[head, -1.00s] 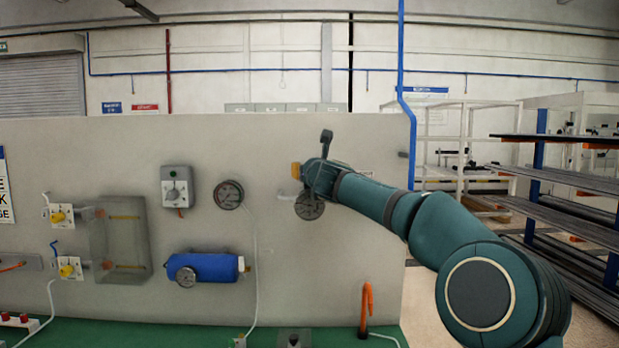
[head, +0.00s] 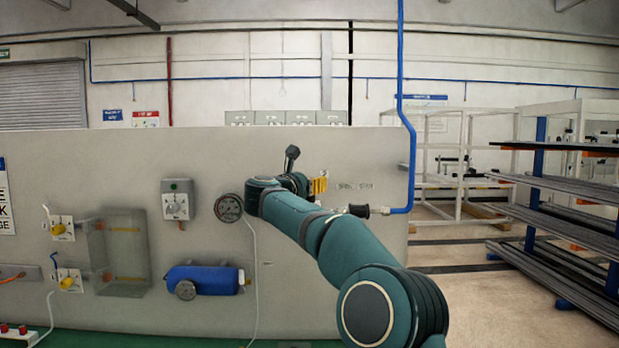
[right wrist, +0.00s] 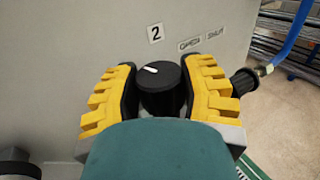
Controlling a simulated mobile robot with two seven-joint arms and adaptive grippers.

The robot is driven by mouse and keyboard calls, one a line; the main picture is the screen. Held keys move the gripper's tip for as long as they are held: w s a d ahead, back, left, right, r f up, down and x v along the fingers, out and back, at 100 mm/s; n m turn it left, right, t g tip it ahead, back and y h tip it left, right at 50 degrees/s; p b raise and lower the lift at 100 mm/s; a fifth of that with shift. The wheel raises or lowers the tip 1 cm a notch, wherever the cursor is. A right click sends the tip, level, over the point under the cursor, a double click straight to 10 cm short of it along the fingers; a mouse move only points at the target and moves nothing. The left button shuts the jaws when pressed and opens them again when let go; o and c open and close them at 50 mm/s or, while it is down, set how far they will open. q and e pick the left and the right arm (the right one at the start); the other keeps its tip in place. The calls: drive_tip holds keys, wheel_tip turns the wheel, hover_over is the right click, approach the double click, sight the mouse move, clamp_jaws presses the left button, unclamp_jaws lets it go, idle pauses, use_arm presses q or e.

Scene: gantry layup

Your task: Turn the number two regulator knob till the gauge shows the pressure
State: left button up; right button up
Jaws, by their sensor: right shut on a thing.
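In the right wrist view the black regulator knob (right wrist: 163,88) sits between my right gripper's yellow fingers, below a label marked 2 (right wrist: 155,32). Its white mark points to the upper left. My right gripper (right wrist: 165,90) is shut on the knob, with a finger on each side. In the head view this gripper (head: 318,186) is against the panel, and the knob is hidden there. A round gauge (head: 229,208) is on the panel left of my right arm; its reading is too small to tell. My left gripper is not in view.
A black fitting with a blue hose (head: 360,210) is just right of the right gripper. The grey panel (head: 300,290) also carries a blue cylinder (head: 203,279), a switch box (head: 178,200) and yellow-handled valves (head: 63,229). Shelving racks (head: 570,200) stand at the right.

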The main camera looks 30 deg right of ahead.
drive_tip(key=shift+m+g+h+p, duration=0.7)
drive_tip(key=shift+m+g+p, duration=0.3)
drive_tip(key=shift+g, duration=0.4)
drive_tip(key=o, duration=1.2)
drive_tip(key=v, duration=1.2)
